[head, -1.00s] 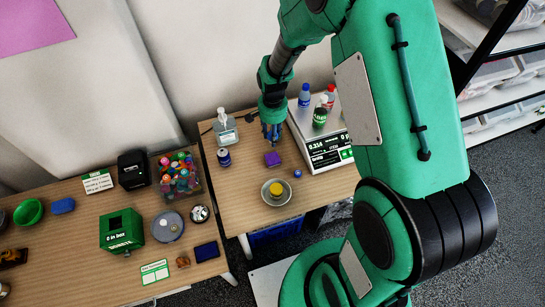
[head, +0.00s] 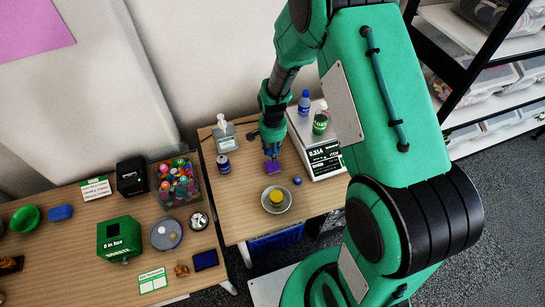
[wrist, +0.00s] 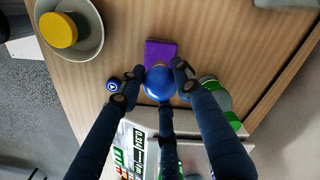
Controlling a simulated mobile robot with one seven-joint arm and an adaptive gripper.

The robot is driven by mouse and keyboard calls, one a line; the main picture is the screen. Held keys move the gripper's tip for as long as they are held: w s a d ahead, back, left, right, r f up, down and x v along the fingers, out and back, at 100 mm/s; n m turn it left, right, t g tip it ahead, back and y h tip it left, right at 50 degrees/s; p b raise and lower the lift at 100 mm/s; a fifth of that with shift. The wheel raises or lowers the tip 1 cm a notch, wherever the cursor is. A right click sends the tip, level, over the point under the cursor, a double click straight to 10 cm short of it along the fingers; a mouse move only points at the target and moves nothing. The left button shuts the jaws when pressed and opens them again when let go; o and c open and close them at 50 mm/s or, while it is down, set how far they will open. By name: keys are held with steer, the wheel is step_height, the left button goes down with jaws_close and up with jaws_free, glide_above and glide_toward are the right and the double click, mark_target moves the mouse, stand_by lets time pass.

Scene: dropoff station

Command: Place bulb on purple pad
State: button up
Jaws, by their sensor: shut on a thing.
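The purple pad (head: 277,167) lies on the right-hand wooden table, and its uncovered part shows in the wrist view (wrist: 160,50). My gripper (head: 271,152) is right above the pad's back edge in the head view. In the wrist view my gripper (wrist: 157,80) has its dark fingers shut around a round blue bulb (wrist: 159,85). The bulb's brownish end points at the pad and overlaps its near edge in that view. I cannot tell whether the bulb touches the pad. In the head view the fingers hide most of the bulb.
A grey bowl (head: 285,207) with a yellow thing (head: 276,196) and a small blue round item (head: 297,181) stand in front of the pad. A dark can (head: 224,164) and a pump bottle (head: 225,138) are left. A scale (head: 325,158) with bottles stands right.

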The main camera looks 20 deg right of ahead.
steer(key=shift+f, duration=1.75)
steer(key=shift+f+b, duration=0.15)
steer(key=shift+b, duration=0.15)
steer(key=o, duration=0.9)
steer(key=shift+o, duration=0.2)
step_height(320, 180, up, 12)
steer(key=shift+r+p, duration=0.15)
steer(key=shift+p, duration=0.9)
